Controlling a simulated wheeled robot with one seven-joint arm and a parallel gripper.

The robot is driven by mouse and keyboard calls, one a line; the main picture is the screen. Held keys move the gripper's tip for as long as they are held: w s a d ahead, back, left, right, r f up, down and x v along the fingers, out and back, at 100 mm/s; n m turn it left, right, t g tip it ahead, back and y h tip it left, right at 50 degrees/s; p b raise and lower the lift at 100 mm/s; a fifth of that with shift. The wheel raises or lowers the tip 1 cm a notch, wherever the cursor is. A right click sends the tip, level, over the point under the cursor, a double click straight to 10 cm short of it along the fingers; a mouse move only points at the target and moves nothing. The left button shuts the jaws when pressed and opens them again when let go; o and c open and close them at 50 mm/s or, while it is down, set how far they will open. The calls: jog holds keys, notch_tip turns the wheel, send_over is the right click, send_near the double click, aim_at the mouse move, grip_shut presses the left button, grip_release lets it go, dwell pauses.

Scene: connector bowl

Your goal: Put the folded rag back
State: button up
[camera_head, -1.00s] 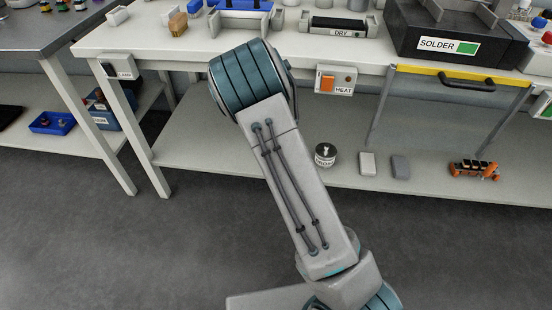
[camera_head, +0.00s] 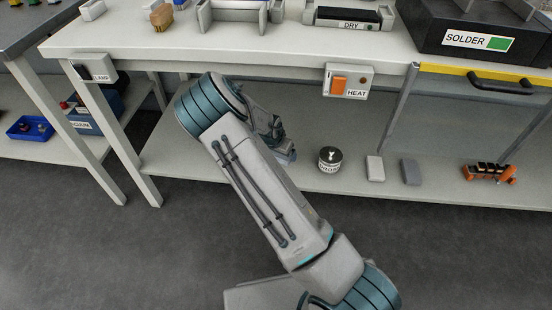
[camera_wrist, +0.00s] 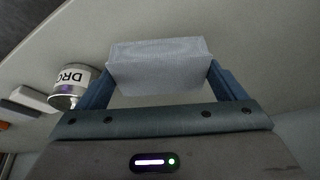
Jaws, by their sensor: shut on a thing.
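The folded rag (camera_wrist: 158,66) is a pale grey-blue cloth block in the wrist view. My gripper (camera_wrist: 160,80) is shut on it, with one blue finger at each end of the rag. In the head view my gripper (camera_head: 287,155) shows partly behind my arm, at the lower shelf (camera_head: 230,165) under the workbench. The rag is hard to make out there. In the wrist view the rag is in front of the pale shelf surface, and I cannot tell whether it touches it.
A labelled round tin (camera_head: 330,159) stands on the lower shelf right of my gripper. A white block (camera_head: 375,168), a grey block (camera_head: 411,172) and an orange device (camera_head: 489,173) are farther right. The bench top edge (camera_head: 250,62) and HEAT box (camera_head: 347,80) are above.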

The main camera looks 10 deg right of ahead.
jog(key=w+f, duration=0.2)
jog(key=w, duration=0.1)
jog(key=shift+a+b, duration=0.4)
jog(key=shift+f+b, duration=0.95)
jog(key=shift+f, duration=0.95)
jog(key=shift+f, duration=0.2)
jog(key=o, duration=0.7)
jog(key=p+v, duration=0.5)
jog(key=v, duration=0.7)
jog(key=s+r+n+g+y, duration=0.2)
jog(key=s+r+n+y, duration=0.25)
jog(key=s+r, duration=1.3)
jog(key=s+d+r+n, duration=0.1)
jog(key=s+r, duration=0.1)
jog(key=s, duration=0.3)
jog(key=s+d+r+n+h, duration=0.1)
jog(key=s+r, duration=0.2)
jog(key=s, duration=0.2)
jog(key=s+d+r+n, duration=0.1)
jog(key=s+r+n, duration=0.1)
jog(key=s, duration=0.3)
jog(key=shift+d+r+h, duration=0.1)
jog(key=shift+r+h, duration=0.15)
jog(key=shift+r, duration=0.2)
